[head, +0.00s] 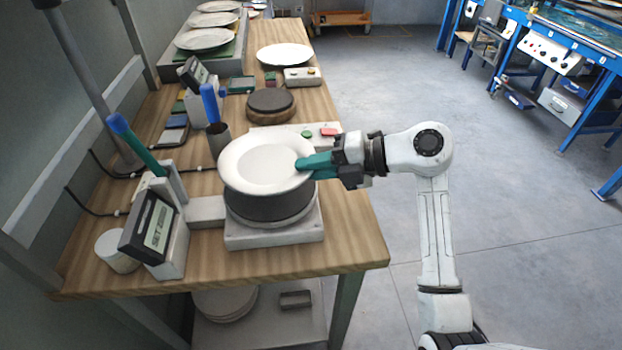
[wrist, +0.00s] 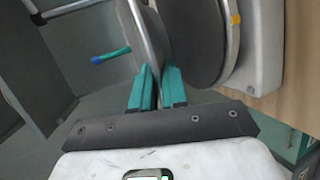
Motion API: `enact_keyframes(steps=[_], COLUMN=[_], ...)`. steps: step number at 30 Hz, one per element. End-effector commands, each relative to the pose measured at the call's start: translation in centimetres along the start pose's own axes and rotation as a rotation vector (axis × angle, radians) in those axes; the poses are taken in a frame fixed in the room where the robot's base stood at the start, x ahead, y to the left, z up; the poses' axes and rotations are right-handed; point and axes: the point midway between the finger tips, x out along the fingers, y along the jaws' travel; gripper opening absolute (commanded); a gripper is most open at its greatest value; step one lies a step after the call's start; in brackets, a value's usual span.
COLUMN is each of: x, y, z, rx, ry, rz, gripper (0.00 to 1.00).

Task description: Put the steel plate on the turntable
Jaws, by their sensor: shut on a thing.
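A pale round plate (head: 262,166) with a wide rim, the only plate at my gripper, is tilted over the turntable. My gripper (head: 310,165), with teal fingers, is shut on its right edge. The turntable is a dark round disc (head: 270,208) on a pale square base at the table's front; the plate hides much of its top. In the wrist view the plate (wrist: 148,35) shows edge-on between the fingertips (wrist: 158,75), close beside the turntable disc (wrist: 195,40). I cannot tell whether they touch.
A display unit (head: 150,228) and a white cup (head: 117,250) stand left of the turntable. Behind are a brush holder (head: 218,138), a dark round block (head: 270,104), a button panel (head: 325,133) and another white plate (head: 284,55). More plates (head: 204,39) lie at the back left.

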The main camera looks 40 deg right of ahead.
Motion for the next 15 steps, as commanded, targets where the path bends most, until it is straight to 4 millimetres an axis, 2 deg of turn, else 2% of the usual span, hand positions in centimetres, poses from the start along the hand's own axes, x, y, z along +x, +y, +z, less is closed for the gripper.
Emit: enact_keyframes(steps=[7, 15], x=[1.3, 1.4], y=[-2.6, -3.0], z=[0.3, 0.3], rx=[0.001, -0.002], ry=[0.001, -0.001], rz=[0.003, 0.004], gripper=[0.00, 0.00])
